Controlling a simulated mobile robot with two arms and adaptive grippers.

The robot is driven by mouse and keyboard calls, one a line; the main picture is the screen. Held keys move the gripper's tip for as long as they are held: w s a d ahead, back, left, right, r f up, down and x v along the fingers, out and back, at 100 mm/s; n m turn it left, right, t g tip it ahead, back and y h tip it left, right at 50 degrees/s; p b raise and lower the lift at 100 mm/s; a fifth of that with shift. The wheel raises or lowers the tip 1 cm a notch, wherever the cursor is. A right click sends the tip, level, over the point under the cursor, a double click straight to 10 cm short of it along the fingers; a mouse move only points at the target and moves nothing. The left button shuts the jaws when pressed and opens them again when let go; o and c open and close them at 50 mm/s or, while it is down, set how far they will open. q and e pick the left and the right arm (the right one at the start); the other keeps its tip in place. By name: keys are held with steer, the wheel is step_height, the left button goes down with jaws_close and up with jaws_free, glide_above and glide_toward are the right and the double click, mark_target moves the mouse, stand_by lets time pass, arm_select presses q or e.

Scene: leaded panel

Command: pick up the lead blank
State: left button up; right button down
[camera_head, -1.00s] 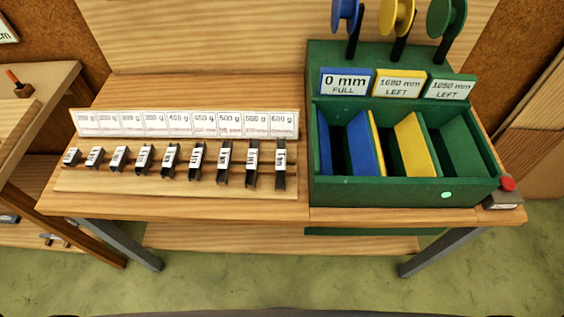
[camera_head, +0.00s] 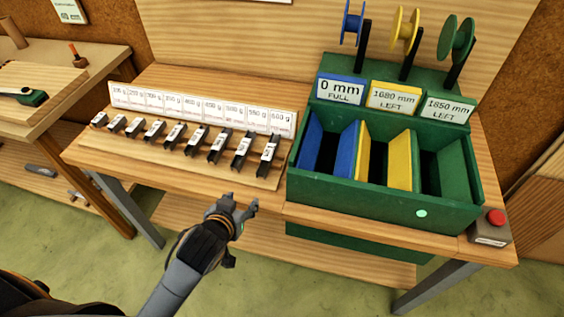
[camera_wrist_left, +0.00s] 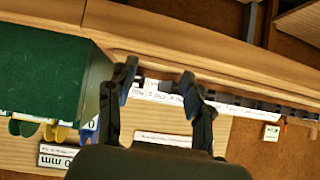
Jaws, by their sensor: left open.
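Several dark lead blanks with white labels stand in a row on a wooden rack (camera_head: 160,151); the rightmost blank (camera_head: 267,160) is nearest the green box. Cards marked in grams (camera_head: 200,108) stand behind them. My left gripper (camera_head: 244,204) is open and empty, in front of the rack's front edge near its right end, apart from the blanks. In the left wrist view, the open fingers (camera_wrist_left: 160,80) frame part of the rack, and some blanks are partly hidden by the fingers. Which blank is meant cannot be told. My right gripper is not in view.
A green box (camera_head: 350,192) with blue, yellow and green dividers stands right of the rack, close to my left gripper. Spools (camera_head: 405,31) rise behind it. A red button (camera_head: 495,217) sits at the bench's right corner. Another bench (camera_head: 60,90) stands at the left.

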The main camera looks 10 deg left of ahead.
mark_target(269, 152)
arm_select(q)
steer(key=w+r+t, duration=0.1)
steer(key=w+d+r+t, duration=0.1)
steer(key=w+r, duration=0.2)
steer(key=r, duration=0.1)
steer(key=shift+w+d+r+t+h, duration=0.2)
steer(key=shift+w+d+t+h, duration=0.1)
steer(key=shift+w+t, duration=0.1)
steer(key=x, duration=0.7)
steer(key=shift+d+p+x, duration=0.2)
steer(key=shift+p+x, duration=0.1)
steer(key=shift+x, duration=1.2)
steer(key=shift+d+p+x, duration=0.2)
steer(key=shift+p+x, duration=0.1)
steer(key=shift+x, duration=1.15)
steer(key=shift+r, duration=0.1)
jaws_close()
steer(key=shift+r, duration=0.1)
